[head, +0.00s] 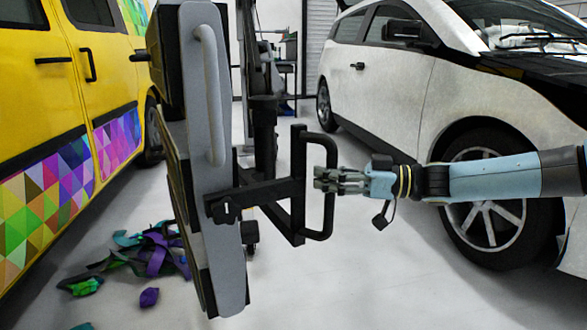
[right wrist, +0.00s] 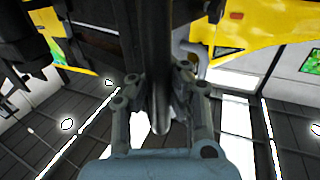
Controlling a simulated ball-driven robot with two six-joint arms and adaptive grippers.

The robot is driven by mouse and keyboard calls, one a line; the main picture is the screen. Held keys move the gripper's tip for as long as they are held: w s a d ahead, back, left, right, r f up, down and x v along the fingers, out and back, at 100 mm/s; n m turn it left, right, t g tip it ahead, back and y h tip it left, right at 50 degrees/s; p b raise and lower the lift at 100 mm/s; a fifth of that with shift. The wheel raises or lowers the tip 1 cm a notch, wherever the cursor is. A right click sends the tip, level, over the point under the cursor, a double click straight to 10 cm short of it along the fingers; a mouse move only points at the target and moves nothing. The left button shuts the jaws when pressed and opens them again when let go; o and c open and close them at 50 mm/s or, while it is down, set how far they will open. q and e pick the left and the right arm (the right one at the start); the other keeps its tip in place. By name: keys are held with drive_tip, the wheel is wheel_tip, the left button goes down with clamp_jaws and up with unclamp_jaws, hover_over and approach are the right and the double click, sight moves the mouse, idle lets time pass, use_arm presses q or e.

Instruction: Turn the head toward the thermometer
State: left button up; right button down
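I cannot make out a thermometer in either view. A tall grey panel head (head: 215,170) with a pale bar handle stands in the middle of the head view, tilted slightly. A black bracket joins it to a black looped handle (head: 331,205) on its right. My right gripper (head: 325,180) reaches in from the right, its fingers around the upright bar of that handle. In the right wrist view, the fingers (right wrist: 162,95) close in on both sides of a dark bar (right wrist: 158,60); their tips are partly hidden. My left gripper is not in view.
A yellow van (head: 50,90) with a colourful pattern stands on the left, a white car (head: 400,90) on the right. Purple, teal and green vinyl scraps (head: 155,255) lie on the floor below the panel. Pale floor (head: 350,280) is clear at front right.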

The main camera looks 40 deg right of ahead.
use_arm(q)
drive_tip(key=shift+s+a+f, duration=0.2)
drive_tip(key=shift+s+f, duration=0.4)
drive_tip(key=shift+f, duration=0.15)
use_arm(e)
drive_tip(key=shift+s+d+f, duration=0.15)
drive_tip(key=shift+s+d, duration=0.35)
drive_tip(key=shift+d, duration=0.15)
drive_tip(key=c, duration=2)
unclamp_jaws()
drive_tip(key=o, duration=0.4)
drive_tip(key=shift+s, duration=0.25)
drive_tip(key=o, duration=0.4)
drive_tip(key=shift+w+d+r, duration=0.1)
drive_tip(key=shift+r, duration=0.1)
drive_tip(key=shift+o, duration=0.2)
drive_tip(key=v, duration=1.2)
drive_tip(key=shift+w, duration=0.1)
